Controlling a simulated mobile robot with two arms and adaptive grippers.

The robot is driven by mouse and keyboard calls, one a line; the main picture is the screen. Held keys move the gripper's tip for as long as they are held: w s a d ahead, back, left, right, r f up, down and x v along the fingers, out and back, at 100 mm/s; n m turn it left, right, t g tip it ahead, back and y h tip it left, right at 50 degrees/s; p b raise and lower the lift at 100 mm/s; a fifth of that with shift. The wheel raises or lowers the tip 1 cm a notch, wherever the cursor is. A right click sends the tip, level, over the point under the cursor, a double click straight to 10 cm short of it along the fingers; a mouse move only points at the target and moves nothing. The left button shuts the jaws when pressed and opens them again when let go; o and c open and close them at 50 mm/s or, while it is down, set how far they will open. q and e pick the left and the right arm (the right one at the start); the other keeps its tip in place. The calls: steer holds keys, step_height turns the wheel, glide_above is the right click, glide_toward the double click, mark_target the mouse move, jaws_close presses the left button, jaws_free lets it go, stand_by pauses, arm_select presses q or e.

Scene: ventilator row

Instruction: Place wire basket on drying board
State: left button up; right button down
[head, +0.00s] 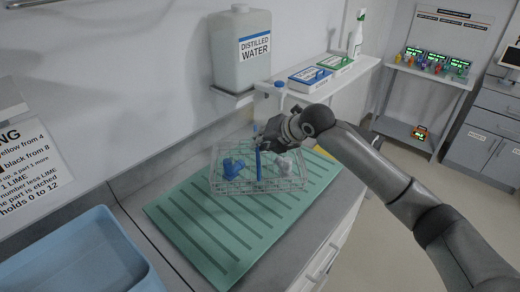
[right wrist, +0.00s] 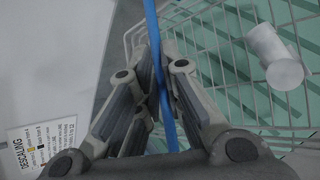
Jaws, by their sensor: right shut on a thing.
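The wire basket (head: 292,184) is over the far part of the green, dark-striped drying board (head: 200,250). I cannot tell whether its base touches the board. It holds a blue branched part (head: 232,169) and a pale part (head: 283,164), which also shows in the right wrist view (right wrist: 275,56). My right gripper (head: 262,143) is above the basket, shut on its blue handle (head: 258,166). In the right wrist view the fingers (right wrist: 160,92) close around the blue handle (right wrist: 151,22), with the wire mesh (right wrist: 212,42) beyond. My left gripper is not in view.
A blue tray (head: 118,243) lies at the left of the counter. A distilled water container (head: 241,68) stands on a bracket behind the basket. A wall shelf (head: 345,75) holds two boxes and a spray bottle (head: 356,35). The board's near part is bare.

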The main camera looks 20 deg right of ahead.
steer(key=w+f, duration=0.3)
steer(key=shift+d+f+p, duration=0.2)
steer(key=shift+d+p, duration=0.1)
steer(key=shift+p, duration=0.1)
step_height(320, 180, down, 3)
steer(key=shift+w+r+p, duration=0.1)
steer(key=shift+p, duration=0.9)
steer(key=shift+f, duration=0.2)
steer(key=c, duration=1.6)
jaws_free()
steer(key=shift+f, duration=0.1)
steer(key=shift+o, duration=0.2)
steer(key=b+v, duration=0.2)
steer(key=v, duration=1)
steer(key=shift+b, duration=0.4)
